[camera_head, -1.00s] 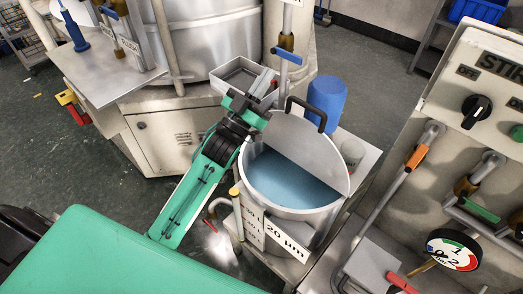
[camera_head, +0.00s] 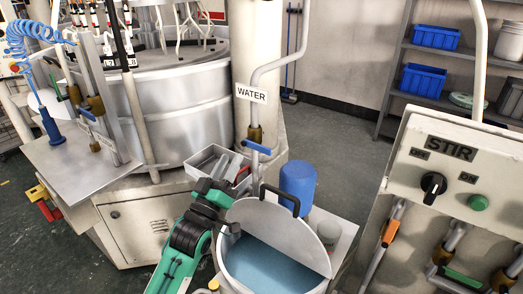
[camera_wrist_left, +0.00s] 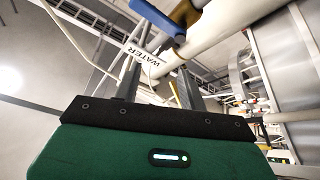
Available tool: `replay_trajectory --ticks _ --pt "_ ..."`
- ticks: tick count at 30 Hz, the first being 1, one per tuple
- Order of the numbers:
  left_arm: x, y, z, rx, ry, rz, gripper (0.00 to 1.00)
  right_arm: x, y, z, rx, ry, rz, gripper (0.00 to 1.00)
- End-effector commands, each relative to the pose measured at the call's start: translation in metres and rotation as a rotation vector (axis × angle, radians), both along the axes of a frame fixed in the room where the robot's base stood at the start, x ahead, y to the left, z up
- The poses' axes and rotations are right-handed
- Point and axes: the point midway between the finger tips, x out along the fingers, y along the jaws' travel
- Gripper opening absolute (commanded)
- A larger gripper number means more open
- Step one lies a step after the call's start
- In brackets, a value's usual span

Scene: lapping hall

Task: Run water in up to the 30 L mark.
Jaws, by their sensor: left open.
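The water valve has a blue lever (camera_head: 257,147) below a brass body on a white pipe, beneath a WATER sign (camera_head: 250,94). In the left wrist view the blue lever (camera_wrist_left: 157,20) shows at the top, beyond the fingertips. The metal tank (camera_head: 232,272) stands below with blue liquid (camera_head: 270,266) in it and a half lid (camera_head: 285,228) with a black handle. No litre mark is readable. My left gripper (camera_head: 232,163) is open and empty, left of and slightly below the lever, apart from it. Its fingers also show in the left wrist view (camera_wrist_left: 160,72). My right gripper is not in view.
A blue canister (camera_head: 298,182) stands right behind the tank. A metal tray (camera_head: 208,160) lies behind my gripper. The STIR panel (camera_head: 450,165) with a black knob is at right. A big lapping machine (camera_head: 185,110) fills the left back. Floor is clear behind the canister.

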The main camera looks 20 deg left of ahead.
Motion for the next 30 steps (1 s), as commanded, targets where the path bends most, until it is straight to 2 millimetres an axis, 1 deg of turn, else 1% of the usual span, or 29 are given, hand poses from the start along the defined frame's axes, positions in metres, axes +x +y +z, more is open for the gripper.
replay_trajectory --ticks 1,3,6,9,12,16,20,23,30 --pt "0.000 0.004 0.012 -0.125 0.087 -0.042 0.42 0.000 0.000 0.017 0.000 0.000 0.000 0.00" --pt "-0.001 0.006 0.012 -0.301 0.216 -0.110 0.42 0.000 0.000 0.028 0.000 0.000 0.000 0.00" --pt "-0.006 0.003 0.010 -0.524 0.384 -0.207 0.42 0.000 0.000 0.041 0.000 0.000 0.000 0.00" --pt "-0.015 -0.005 0.009 -0.698 0.521 -0.292 0.42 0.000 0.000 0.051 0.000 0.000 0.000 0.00" --pt "-0.023 -0.013 0.008 -0.814 0.619 -0.353 0.42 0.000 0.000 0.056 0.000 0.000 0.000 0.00" --pt "-0.029 -0.019 0.007 -0.886 0.683 -0.393 0.42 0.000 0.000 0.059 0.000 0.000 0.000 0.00" --pt "-0.022 -0.022 0.007 -0.899 0.694 -0.401 0.42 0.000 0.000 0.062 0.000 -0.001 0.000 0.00" --pt "-0.009 -0.027 0.008 -0.898 0.695 -0.401 0.42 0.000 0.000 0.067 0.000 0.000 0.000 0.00" --pt "0.037 -0.044 0.009 -0.897 0.693 -0.400 0.42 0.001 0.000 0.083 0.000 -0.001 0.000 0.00"
